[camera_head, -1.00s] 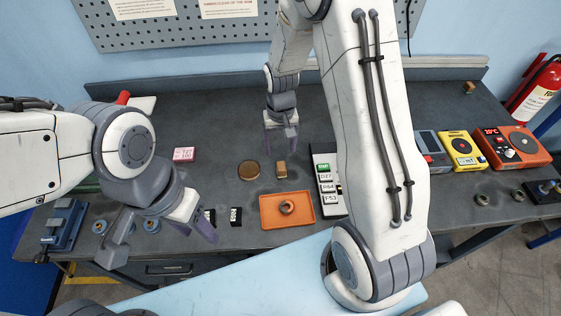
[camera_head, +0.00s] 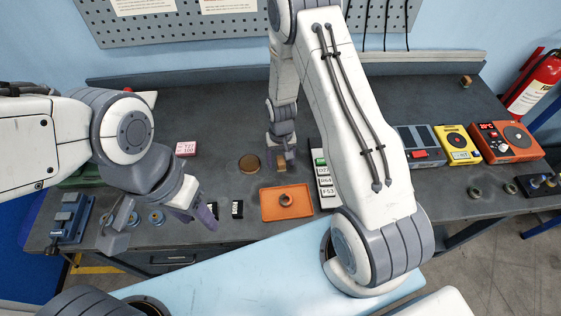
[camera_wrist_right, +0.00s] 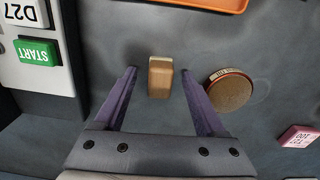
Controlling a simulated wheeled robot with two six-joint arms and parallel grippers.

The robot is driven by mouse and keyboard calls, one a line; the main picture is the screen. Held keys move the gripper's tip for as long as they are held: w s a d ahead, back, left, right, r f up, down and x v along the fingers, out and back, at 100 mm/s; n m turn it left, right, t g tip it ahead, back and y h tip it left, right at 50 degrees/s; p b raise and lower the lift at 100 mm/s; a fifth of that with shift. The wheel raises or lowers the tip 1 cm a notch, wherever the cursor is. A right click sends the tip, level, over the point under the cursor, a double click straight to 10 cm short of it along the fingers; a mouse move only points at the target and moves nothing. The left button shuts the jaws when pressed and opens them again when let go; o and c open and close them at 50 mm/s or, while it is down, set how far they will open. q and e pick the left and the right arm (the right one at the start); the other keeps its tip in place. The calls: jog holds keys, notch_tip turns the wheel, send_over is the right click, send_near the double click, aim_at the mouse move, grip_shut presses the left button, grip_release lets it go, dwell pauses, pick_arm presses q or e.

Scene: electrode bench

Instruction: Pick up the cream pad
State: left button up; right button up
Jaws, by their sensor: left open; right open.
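The cream pad, a small tan block with a paler top (camera_wrist_right: 160,78), lies on the dark bench in the right wrist view. In the head view the pad (camera_head: 281,167) is partly covered by my right gripper (camera_head: 281,158). The right wrist view shows my right gripper (camera_wrist_right: 158,72) open, one finger on each side of the pad, with gaps between pad and fingers. I cannot tell the exact height of the fingertips over the bench. My left gripper (camera_head: 160,232) is open and empty at the bench's front left.
A round brown disc (camera_wrist_right: 229,91) lies close beside the right-hand finger in the wrist view. An orange tray (camera_head: 271,208) with a ring (camera_head: 286,199) sits in front of the pad. A labelled START panel (camera_head: 326,183) stands to the right. A pink block (camera_head: 186,148) lies left.

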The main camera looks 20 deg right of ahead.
grip_shut()
jog(key=shift+r, duration=0.1)
jog(key=shift+r+b, duration=0.35)
jog(key=shift+r, duration=0.15)
jog(key=r, duration=0.1)
jog(key=r+b, duration=0.1)
jog(key=d+r, duration=0.1)
jog(key=shift+s+r+b, duration=0.2)
jog(key=shift+s+b, duration=0.05)
jog(key=shift+b, duration=0.1)
jog(key=s+d+r+b, duration=0.2)
jog(key=s+d+r, duration=0.3)
jog(key=d, duration=0.4)
jog(key=shift+s+r+b, duration=0.3)
jog(key=shift+s+r, duration=0.1)
jog(key=shift+r, duration=0.35)
